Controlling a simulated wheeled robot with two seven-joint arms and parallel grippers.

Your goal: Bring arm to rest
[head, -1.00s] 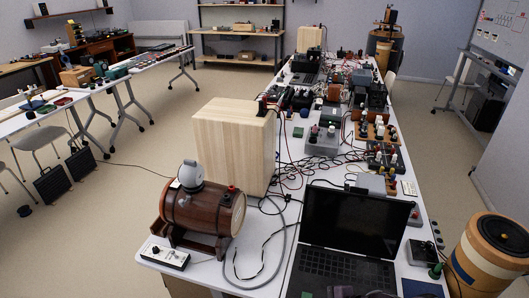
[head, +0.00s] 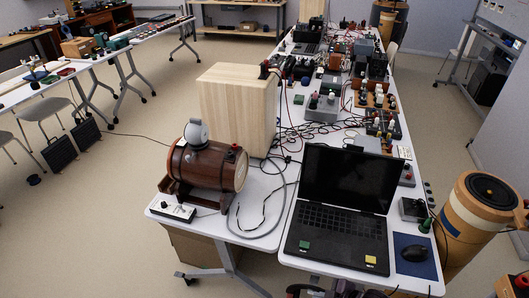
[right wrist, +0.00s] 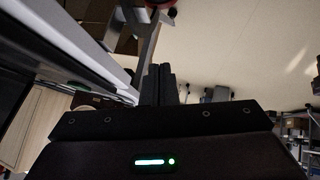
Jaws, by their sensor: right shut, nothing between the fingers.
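My right gripper (right wrist: 162,72) shows in the right wrist view, its dark fingers together with nothing between them. It is in open air, with the floor behind it and a table edge (right wrist: 85,38) to its left in that picture. My left gripper is not in view. In the head view only small dark parts show at the bottom edge, and I cannot tell what they are.
A long white table (head: 250,232) stands ahead, with an open laptop (head: 342,215), a wooden barrel (head: 208,168), a pale wooden box (head: 238,112) and cabled devices. A tan drum (head: 470,225) stands right.

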